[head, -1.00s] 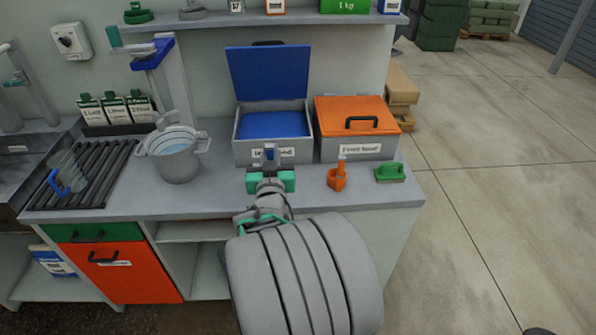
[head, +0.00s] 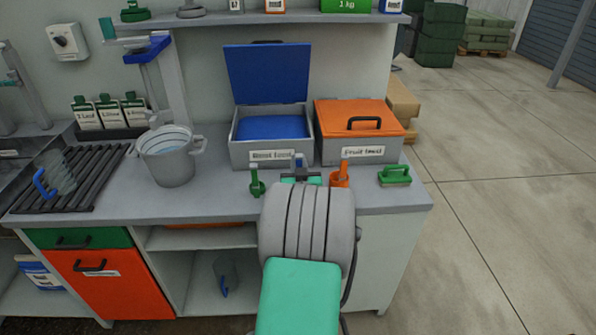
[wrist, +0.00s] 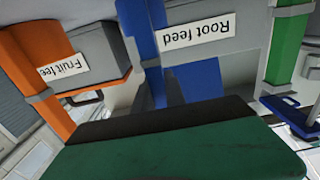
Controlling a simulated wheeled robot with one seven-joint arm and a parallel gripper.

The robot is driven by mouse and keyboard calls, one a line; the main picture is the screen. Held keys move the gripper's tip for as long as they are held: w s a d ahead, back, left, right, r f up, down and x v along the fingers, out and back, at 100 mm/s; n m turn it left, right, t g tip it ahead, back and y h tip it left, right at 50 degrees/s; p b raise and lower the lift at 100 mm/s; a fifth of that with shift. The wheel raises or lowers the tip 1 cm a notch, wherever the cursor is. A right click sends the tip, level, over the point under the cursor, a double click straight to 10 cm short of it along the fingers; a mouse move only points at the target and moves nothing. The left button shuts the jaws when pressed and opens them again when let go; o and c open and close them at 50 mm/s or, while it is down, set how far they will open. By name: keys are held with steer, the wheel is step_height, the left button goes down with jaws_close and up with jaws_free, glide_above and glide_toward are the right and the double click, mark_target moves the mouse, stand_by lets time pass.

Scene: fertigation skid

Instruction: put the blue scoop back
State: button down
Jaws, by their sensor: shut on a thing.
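My gripper (head: 300,177) is shut on the blue scoop (head: 298,160), just in front of the root feed bin (head: 270,157). In the wrist view, the blue scoop (wrist: 140,35) shows as a blue strip with a grey collar; the lower part of the picture is covered by a dark green block. In the head view my gripper and arm hide most of the scoop, and I cannot tell whether it touches the counter. A green scoop (head: 257,184) stands to the left of my gripper and an orange scoop (head: 340,176) to its right.
The root feed bin's blue lid (head: 268,75) is open. The fruit feed bin (head: 360,150) beside it is closed. A green brush (head: 394,176) lies at the right end of the counter (head: 215,195); a bucket (head: 168,165) stands left.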

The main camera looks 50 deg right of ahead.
steer(key=shift+f, duration=0.2)
steer(key=shift+f, duration=0.15)
steer(key=c, duration=1.4)
jaws_free()
steer(key=shift+r, duration=0.2)
